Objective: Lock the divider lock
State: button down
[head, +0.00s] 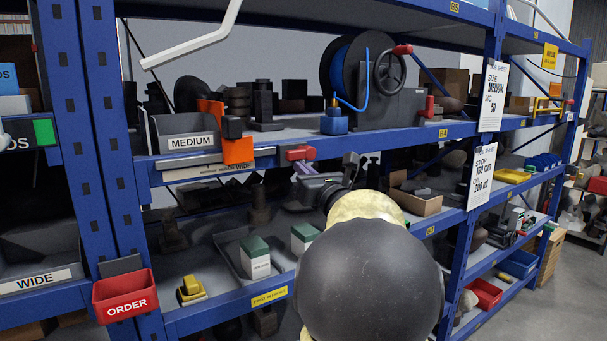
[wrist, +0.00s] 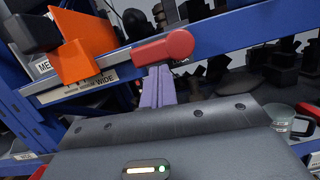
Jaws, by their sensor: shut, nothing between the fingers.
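A red lever (head: 300,153) sits on the front blue rail, right of the orange plate; it looks like the divider lock, though no label on it is readable. It lies close to level along the rail, and in the wrist view the red lever (wrist: 163,47) is large and near. My gripper (head: 303,170) is just below it, with its purple fingers together and empty. In the wrist view my gripper (wrist: 156,72) has its fingertips at the lever's lower edge; I cannot tell if they touch. The orange plate (head: 238,150) stands at the rail, also in the wrist view (wrist: 77,48).
A grey MEDIUM bin (head: 190,143) and a blue cable reel (head: 345,75) with a crank are on the shelf above. A red ORDER bin (head: 126,297) hangs at the left post. White-and-green boxes (head: 256,262) stand below. My arm hides part of the lower shelf.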

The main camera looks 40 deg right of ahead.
jog(key=shift+w+a+r+m+b, duration=0.1)
jog(key=shift+w+a+m+b, duration=0.05)
jog(key=shift+a+m+b, duration=0.3)
